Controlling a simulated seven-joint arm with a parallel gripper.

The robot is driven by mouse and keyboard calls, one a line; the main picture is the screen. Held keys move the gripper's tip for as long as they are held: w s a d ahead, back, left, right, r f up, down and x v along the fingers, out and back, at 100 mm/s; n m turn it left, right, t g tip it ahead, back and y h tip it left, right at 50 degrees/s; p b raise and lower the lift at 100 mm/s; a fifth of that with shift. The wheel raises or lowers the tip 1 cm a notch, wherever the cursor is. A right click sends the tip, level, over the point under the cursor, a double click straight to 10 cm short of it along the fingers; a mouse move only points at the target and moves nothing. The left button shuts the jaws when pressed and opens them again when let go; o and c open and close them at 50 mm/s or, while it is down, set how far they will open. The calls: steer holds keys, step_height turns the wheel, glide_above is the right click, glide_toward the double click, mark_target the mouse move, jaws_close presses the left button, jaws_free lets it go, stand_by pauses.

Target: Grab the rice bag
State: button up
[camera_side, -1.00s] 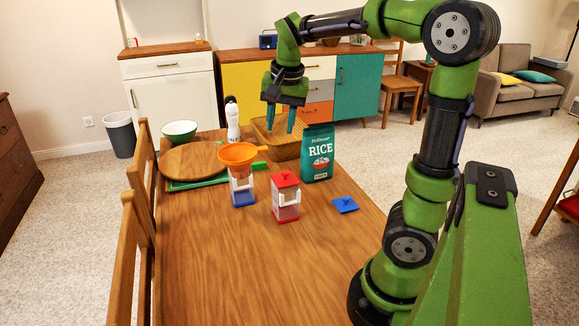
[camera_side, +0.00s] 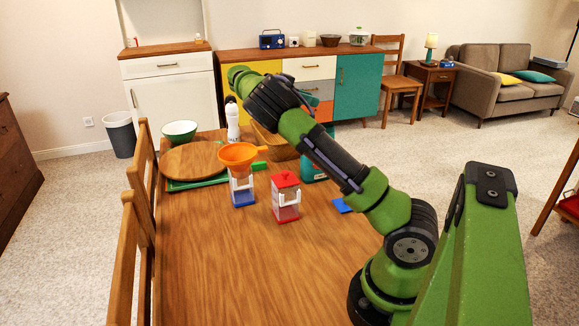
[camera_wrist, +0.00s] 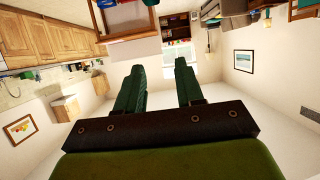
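The rice bag (camera_side: 307,170) stands on the wooden table, mostly hidden behind my arm in the side view. Only a teal strip of its lower left part shows. My gripper (camera_wrist: 159,65) is open, with its two dark green fingers apart and nothing between them in the wrist view. The wrist view looks out over the room, upside down, and I cannot make out the rice bag in it.
A red-lidded container (camera_side: 286,197), an orange funnel (camera_side: 239,154) on a blue-based container, and a blue lid (camera_side: 342,205) stand near the bag. A basket (camera_side: 279,148), white bottle (camera_side: 233,122), round board (camera_side: 193,160) and green bowl (camera_side: 180,130) are behind. The table's front (camera_side: 250,270) is clear.

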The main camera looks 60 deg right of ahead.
step_height(320, 180, down, 9)
steer(key=shift+s+d+f, duration=0.1)
steer(key=shift+x, duration=2.3)
jaws_close()
